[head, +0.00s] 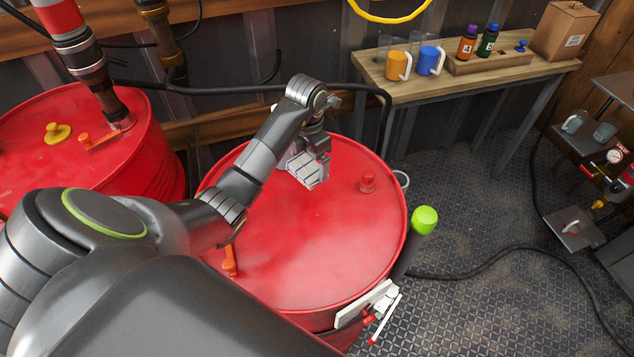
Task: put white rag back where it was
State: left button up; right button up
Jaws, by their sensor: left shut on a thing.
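My left gripper (312,156) reaches over the middle red drum and points down near the far part of its lid. It is shut on a pale, ridged bundle that looks like the white rag (308,172). The bundle is just above or touching the lid (310,235); I cannot tell which. The fingertips are partly hidden by the gripper body and the bundle. My right gripper is not in view.
The lid has a red cap (367,181) and an orange handle (229,262). A green-topped post (425,220) and a white fitting (365,303) are at its right side. Another red drum (40,140) stands left. A wooden bench (440,88) holds mugs and bottles behind.

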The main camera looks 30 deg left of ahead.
aim_at(308, 174)
pick_arm(q)
jog(key=f+b, duration=0.2)
jog(key=shift+s+f+b, duration=0.3)
jog(key=shift+s+f, duration=0.25)
jog(key=shift+f, duration=0.95)
jog(key=f, duration=0.1)
jog(key=f+p, duration=0.1)
jog(key=f, duration=0.2)
jog(key=shift+w+f, duration=0.25)
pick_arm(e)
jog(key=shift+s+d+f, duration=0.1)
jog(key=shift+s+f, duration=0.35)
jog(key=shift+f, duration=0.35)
pick_arm(q)
jog(key=o, duration=0.6)
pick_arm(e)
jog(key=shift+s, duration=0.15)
pick_arm(q)
notch_tip(308, 174, up, 4)
jog(key=shift+w+r+b, duration=0.1)
jog(key=shift+b, duration=0.6)
notch_tip(308, 174, up, 6)
jog(key=p, duration=0.4)
jog(key=shift+r, duration=0.1)
jog(key=shift+r+p, duration=0.7)
jog(key=shift+r, duration=0.05)
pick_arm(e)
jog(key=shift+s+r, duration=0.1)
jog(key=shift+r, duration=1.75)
